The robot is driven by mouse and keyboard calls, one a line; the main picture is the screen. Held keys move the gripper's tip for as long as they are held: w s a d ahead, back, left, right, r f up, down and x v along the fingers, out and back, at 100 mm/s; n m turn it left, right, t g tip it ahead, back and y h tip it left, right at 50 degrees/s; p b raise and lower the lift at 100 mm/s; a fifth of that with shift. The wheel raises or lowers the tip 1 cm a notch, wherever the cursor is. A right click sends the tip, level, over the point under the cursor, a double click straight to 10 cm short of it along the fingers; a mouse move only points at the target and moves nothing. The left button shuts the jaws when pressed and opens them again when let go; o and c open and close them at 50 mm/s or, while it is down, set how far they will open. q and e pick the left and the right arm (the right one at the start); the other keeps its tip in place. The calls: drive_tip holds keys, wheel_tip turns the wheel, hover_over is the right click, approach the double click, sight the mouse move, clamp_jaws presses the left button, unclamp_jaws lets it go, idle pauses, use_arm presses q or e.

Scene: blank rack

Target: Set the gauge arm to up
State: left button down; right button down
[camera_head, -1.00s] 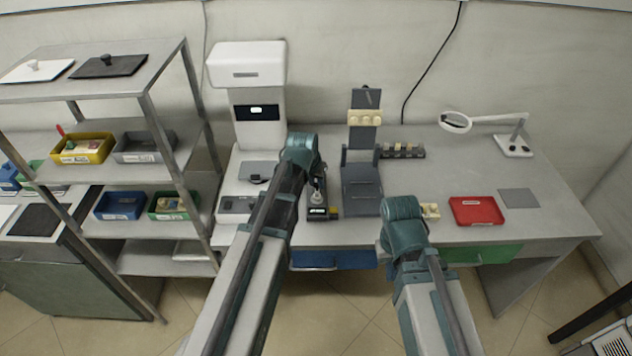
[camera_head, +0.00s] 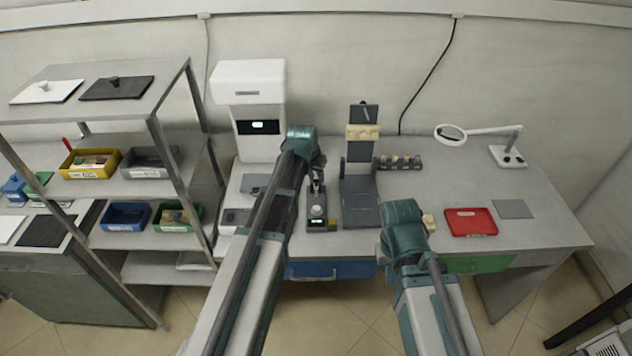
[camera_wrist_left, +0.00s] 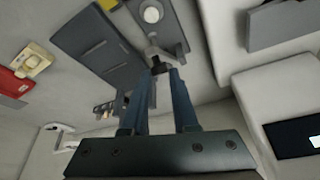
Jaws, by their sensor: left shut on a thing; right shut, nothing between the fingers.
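My left gripper (camera_wrist_left: 158,72) is shut on that tip; in the head view the gripper (camera_head: 317,178) is partly hidden by my wrist, just behind the knob. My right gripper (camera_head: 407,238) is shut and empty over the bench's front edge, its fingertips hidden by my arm.
A dark grey stand (camera_head: 361,206) is close right of the gauge. A white machine (camera_head: 250,85) stands behind left. A red tray (camera_head: 470,222), a grey pad (camera_head: 513,209) and a magnifier lamp (camera_head: 451,134) are at right. A metal shelf (camera_head: 165,140) with bins is at left.

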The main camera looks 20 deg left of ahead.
use_arm(q)
drive_tip(key=w+a+r+g+p, duration=0.2)
drive_tip(key=w+g+p, duration=0.1)
drive_tip(key=w, duration=0.4)
drive_tip(key=shift+w+a+h, duration=0.15)
drive_tip(key=shift+w+h, duration=0.05)
drive_tip(key=shift+h, duration=0.1)
drive_tip(key=c, duration=1.5)
unclamp_jaws()
drive_tip(key=shift+s+f, duration=0.1)
drive_tip(key=shift+s, duration=0.3)
drive_tip(key=o, duration=0.3)
drive_tip(key=shift+a, duration=0.2)
drive_tip(key=o, duration=0.5)
drive_tip(key=shift+s+d, duration=0.1)
drive_tip(key=shift+d, duration=0.15)
drive_tip(key=shift+r, duration=0.2)
wheel_tip(320, 180, up, 13)
drive_tip(key=s+a+p, duration=0.1)
drive_tip(key=p, duration=1.2)
drive_tip(key=shift+a+r, duration=0.2)
drive_tip(key=shift+a, duration=0.2)
